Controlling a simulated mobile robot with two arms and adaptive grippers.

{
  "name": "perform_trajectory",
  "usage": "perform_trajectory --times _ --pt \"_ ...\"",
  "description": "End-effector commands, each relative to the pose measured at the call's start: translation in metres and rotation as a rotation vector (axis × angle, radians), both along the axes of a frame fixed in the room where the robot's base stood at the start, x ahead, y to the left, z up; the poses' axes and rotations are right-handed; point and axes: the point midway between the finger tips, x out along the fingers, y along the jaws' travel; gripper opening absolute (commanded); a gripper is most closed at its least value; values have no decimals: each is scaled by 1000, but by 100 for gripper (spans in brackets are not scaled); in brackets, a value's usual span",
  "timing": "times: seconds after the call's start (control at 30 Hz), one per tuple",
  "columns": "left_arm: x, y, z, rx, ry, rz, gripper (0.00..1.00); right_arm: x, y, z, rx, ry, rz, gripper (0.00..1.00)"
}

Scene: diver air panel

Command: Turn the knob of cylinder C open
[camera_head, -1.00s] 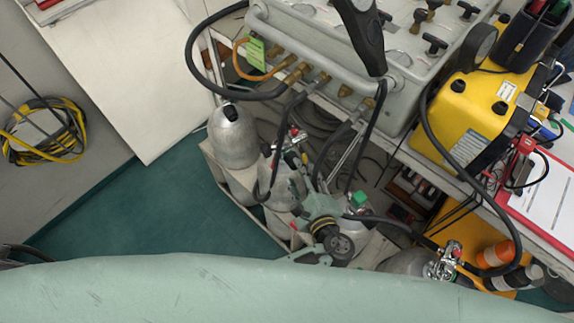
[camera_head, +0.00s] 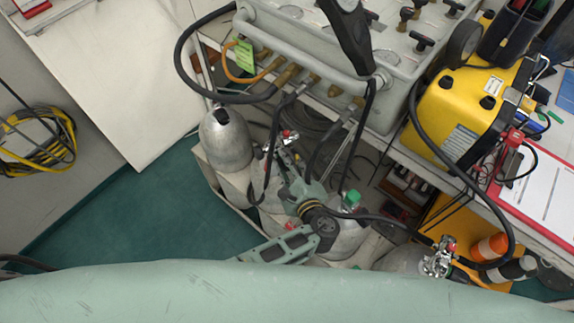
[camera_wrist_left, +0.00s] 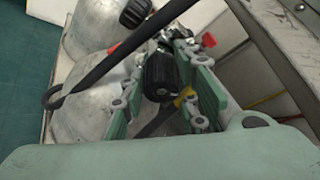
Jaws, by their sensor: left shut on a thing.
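Several silver cylinders stand in a row below the panel; I read no letter on them. My left gripper (camera_head: 288,160) reaches from the lower right to the valve of the second cylinder from the left, which has a small red part (camera_head: 288,135) on top. In the left wrist view the two green-padded fingers (camera_wrist_left: 158,80) are on either side of a ribbed black knob (camera_wrist_left: 158,74), closed on it. The small red part (camera_wrist_left: 208,41) shows beyond the right finger. The gripper hides part of the valve and the cylinder body (camera_wrist_left: 85,115). My right gripper is out of view.
A cylinder with a black top (camera_head: 226,142) stands to the left, one with a green knob (camera_head: 351,199) to the right. Black hoses hang close around the gripper. The grey panel (camera_head: 300,45) and yellow case (camera_head: 455,115) are above. Green floor (camera_head: 130,220) is clear at left.

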Motion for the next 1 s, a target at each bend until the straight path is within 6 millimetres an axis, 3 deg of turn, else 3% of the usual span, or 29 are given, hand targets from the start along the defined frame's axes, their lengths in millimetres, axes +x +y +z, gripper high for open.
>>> perform_trajectory --times 0.17,0.27,0.63,1.0 --pt "-2 1 -3 1 8 2 2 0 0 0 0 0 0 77" --pt "-3 2 -6 -13 -3 3 2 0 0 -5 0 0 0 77" --pt "-3 2 -13 -258 -192 3 2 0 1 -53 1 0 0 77" --pt "-4 2 -10 -294 -215 5 2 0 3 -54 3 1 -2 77"
